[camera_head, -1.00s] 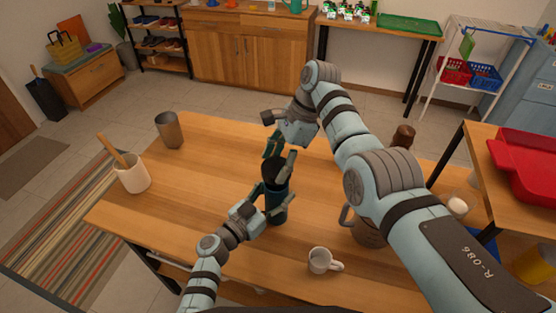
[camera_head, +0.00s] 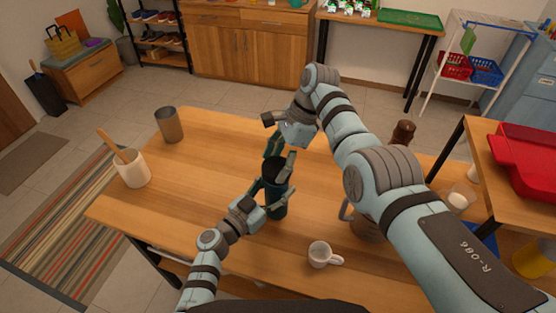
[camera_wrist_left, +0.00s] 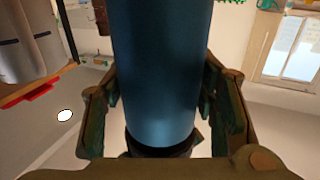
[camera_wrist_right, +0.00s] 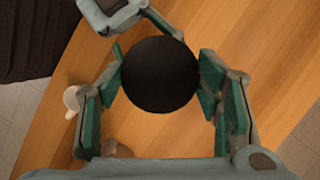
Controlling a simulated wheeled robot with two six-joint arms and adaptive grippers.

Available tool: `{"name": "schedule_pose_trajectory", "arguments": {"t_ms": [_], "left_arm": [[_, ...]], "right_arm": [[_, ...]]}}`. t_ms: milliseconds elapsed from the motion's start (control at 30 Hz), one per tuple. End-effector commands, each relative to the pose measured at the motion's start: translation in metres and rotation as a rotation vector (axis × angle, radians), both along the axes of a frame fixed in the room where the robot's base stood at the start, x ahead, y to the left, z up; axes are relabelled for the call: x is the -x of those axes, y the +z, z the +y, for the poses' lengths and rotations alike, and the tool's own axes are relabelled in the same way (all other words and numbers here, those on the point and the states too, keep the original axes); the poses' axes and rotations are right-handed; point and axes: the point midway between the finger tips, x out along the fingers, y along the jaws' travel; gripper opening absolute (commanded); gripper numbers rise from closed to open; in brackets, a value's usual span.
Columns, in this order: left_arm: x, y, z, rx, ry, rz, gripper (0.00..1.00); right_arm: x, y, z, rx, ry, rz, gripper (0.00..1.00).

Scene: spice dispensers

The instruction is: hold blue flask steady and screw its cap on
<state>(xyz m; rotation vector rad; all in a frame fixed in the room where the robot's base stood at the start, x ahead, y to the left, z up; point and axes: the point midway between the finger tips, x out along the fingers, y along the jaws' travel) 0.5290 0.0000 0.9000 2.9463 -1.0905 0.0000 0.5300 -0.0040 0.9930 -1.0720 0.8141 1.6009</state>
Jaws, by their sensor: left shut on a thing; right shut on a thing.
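The blue flask (camera_head: 276,199) stands upright on the wooden table, its body filling the middle of the left wrist view (camera_wrist_left: 158,75). My left gripper (camera_head: 266,197) is shut on the flask's body from the left; its fingers show on both sides in the left wrist view. The black cap (camera_head: 274,168) is at the flask's top and shows as a round black disc in the right wrist view (camera_wrist_right: 160,74). My right gripper (camera_head: 280,152) points down from above, shut on the cap with a finger on either side. The cap hides the flask's rim and thread from above.
A white mug (camera_head: 320,254) stands near the table's front edge. A brown jug (camera_head: 367,226) is partly behind my right arm. A metal cup (camera_head: 170,125) and a white crock with a wooden utensil (camera_head: 133,169) stand at the left. The table between them is clear.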

Motion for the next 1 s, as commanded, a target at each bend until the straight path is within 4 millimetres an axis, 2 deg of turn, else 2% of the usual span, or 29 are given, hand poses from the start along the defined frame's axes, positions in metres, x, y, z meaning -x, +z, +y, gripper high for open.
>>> {"name": "schedule_pose_trajectory", "arguments": {"t_ms": [333,367,467,800,1000], "left_arm": [[0.0,-0.001,0.0,-0.001,0.0,0.001,0.03],[0.0,-0.001,0.0,-0.001,0.0,0.001,0.0],[0.0,-0.001,0.0,-0.001,0.0,0.001,0.0],[0.0,-0.001,0.0,-0.001,0.0,0.001,0.0],[0.0,0.0,0.0,-0.001,0.0,0.001,0.0]], "right_arm": [[0.0,-0.007,0.0,0.0,-0.001,0.0,0.38],[0.0,-0.007,0.0,0.0,0.0,0.0,0.62],[0.0,-0.007,0.0,0.0,0.0,-0.001,0.78],[0.0,-0.005,0.0,0.0,0.0,-0.001,0.79],[-0.001,0.02,0.0,-0.001,-0.001,-0.004,0.79]]}}
